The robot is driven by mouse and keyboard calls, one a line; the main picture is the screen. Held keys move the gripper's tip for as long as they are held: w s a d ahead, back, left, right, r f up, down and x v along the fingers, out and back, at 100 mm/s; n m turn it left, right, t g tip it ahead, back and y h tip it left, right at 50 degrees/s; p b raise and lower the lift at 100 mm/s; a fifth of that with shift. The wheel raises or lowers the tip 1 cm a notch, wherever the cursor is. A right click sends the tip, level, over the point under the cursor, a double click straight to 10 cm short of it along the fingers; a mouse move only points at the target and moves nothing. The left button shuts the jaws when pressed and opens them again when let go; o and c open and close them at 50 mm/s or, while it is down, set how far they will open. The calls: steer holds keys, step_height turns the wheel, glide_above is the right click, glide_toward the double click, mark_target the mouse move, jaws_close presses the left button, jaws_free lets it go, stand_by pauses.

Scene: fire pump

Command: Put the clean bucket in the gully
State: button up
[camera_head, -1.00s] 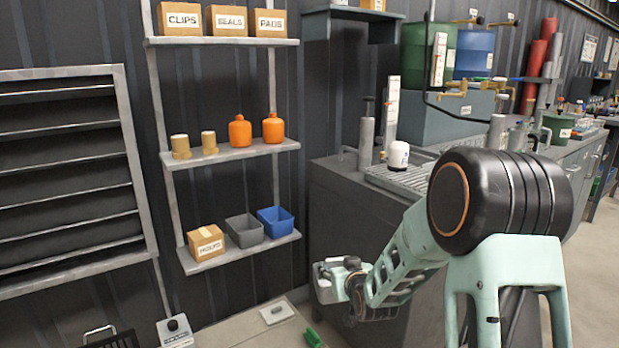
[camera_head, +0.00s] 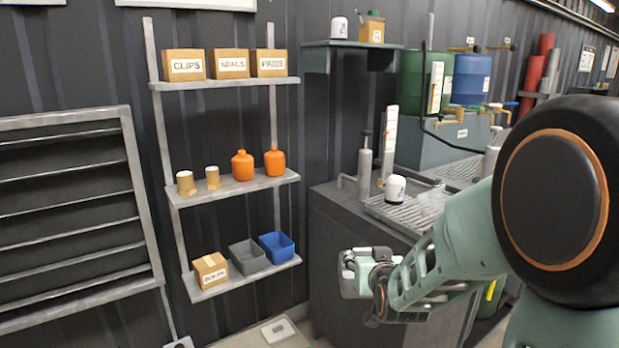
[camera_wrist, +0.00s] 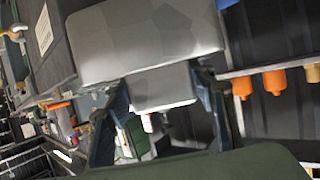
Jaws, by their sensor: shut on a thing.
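I cannot pick out the gully in either view.
A dark cabinet (camera_head: 335,235) bears a ribbed metal tray (camera_head: 385,211) with a white container (camera_head: 395,188). Wall shelves (camera_head: 235,190) at left carry boxes, orange bottles and grey and blue bins. A pale square plate (camera_head: 278,331) lies on the floor.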

step_height(320, 180, up, 27)
steer(key=p, duration=2.5)
steer(key=shift+f, duration=0.1)
